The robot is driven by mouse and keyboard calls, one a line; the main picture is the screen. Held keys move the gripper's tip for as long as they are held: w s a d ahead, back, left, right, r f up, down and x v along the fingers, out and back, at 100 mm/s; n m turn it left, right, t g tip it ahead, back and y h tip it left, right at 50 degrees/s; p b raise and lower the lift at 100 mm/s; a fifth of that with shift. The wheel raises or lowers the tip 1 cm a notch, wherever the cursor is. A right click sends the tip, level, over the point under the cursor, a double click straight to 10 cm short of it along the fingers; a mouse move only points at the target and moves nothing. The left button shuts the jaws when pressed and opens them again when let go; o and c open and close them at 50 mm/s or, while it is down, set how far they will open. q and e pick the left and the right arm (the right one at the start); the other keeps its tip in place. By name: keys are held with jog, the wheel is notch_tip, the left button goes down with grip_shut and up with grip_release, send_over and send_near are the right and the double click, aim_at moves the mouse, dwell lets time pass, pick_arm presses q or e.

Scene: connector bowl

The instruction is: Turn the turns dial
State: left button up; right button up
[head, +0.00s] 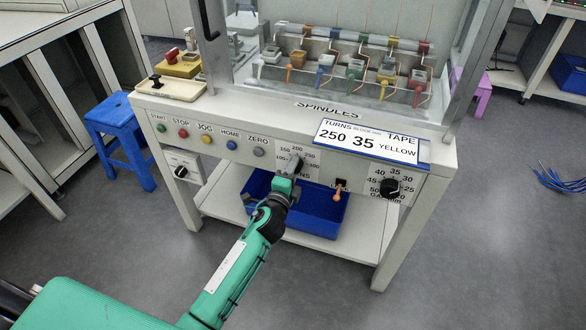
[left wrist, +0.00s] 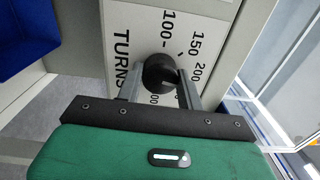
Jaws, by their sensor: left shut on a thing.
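The turns dial (left wrist: 160,72) is a black round knob on a white scale plate marked TURNS, with 100, 150 and 200 readable in the left wrist view. In the head view the dial (head: 296,163) sits on the machine's front panel, partly covered by my gripper. My left gripper (head: 291,176) reaches up to it from below. In the left wrist view the left gripper's fingers (left wrist: 158,88) are on both sides of the knob, shut on it. The dial's pointer direction is hard to tell. My right gripper is in neither view.
A card (head: 368,142) reads TURNS 250, 35, TAPE YELLOW. Several coloured buttons (head: 207,139) line the panel left of the dial. An orange-tipped lever (head: 339,190) and a black gap dial (head: 389,188) are to its right. A blue bin (head: 322,216) sits on the shelf below.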

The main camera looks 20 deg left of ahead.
pick_arm(q)
jog(key=m+p, duration=0.1)
jog(key=m, duration=0.6)
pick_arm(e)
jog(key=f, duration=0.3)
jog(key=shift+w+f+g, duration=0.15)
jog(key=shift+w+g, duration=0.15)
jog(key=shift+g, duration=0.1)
pick_arm(q)
jog(key=o, duration=1)
jog(key=shift+s+a+f, duration=0.1)
jog(key=shift+s+a, duration=0.1)
jog(key=shift+s, duration=3.25)
jog(key=shift+s+a+f, duration=0.1)
jog(key=shift+s+a, duration=0.05)
jog(key=shift+s, duration=3.3)
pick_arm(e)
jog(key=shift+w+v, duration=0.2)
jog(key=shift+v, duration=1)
